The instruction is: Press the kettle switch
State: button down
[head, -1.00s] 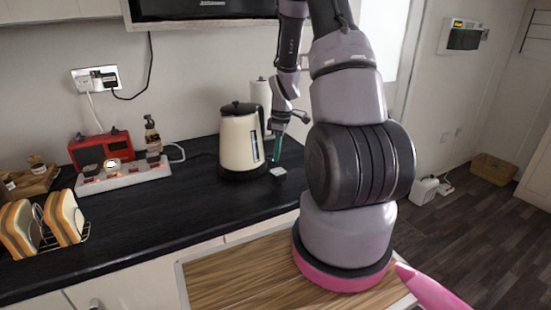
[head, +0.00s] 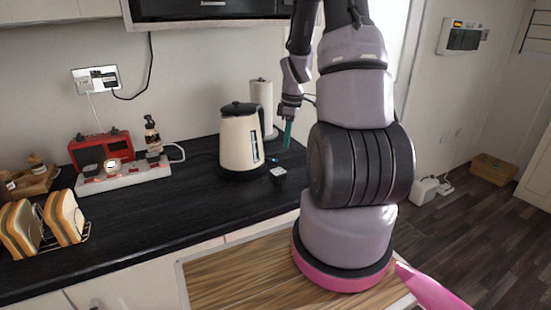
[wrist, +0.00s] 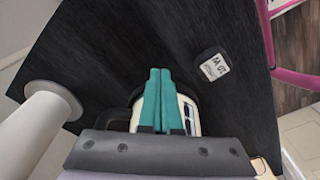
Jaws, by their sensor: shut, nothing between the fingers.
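The cream kettle (head: 238,143) with a black lid, black handle and black base stands on the dark counter. A small bluish spot shows low at its right side; I cannot tell if this is the switch. My gripper (head: 287,147) has teal fingers, is shut and empty, and hangs to the right of the kettle, apart from it in the head view. In the wrist view the shut fingers (wrist: 160,72) cover much of the kettle (wrist: 189,112), and the switch cannot be made out there.
A small dark block with a white printed face (head: 278,172) lies right of the kettle; it also shows in the wrist view (wrist: 212,67). A paper towel roll (head: 262,92) stands behind. A power strip (head: 125,174), red radio and bread rack are left.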

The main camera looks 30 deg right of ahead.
notch_tip(320, 180, up, 7)
jog(key=shift+s+d+f, duration=0.2)
jog(key=shift+d, duration=0.05)
jog(key=shift+r, duration=0.1)
dwell(0.3)
jog(key=s+a+r+m+t, duration=0.2)
jog(key=s+a+r+m, duration=0.15)
jog(key=r, duration=0.45)
jog(key=s+a+r+m+t, duration=0.1)
jog(key=s+a+r+m, duration=0.15)
jog(key=a+r, duration=0.35)
jog(key=s+a+r+m+t, duration=0.1)
jog(key=s+a+r+m, duration=0.2)
jog(key=s+r+m, duration=0.1)
jog(key=s+a+r+m+t+y, duration=0.1)
jog(key=s+a+r+m+t, duration=0.1)
jog(key=s, duration=0.5)
notch_tip(320, 180, up, 3)
jog(key=shift+s+a+r+m, duration=0.25)
jog(key=shift+a+m, duration=0.5)
jog(key=shift+m, duration=0.45)
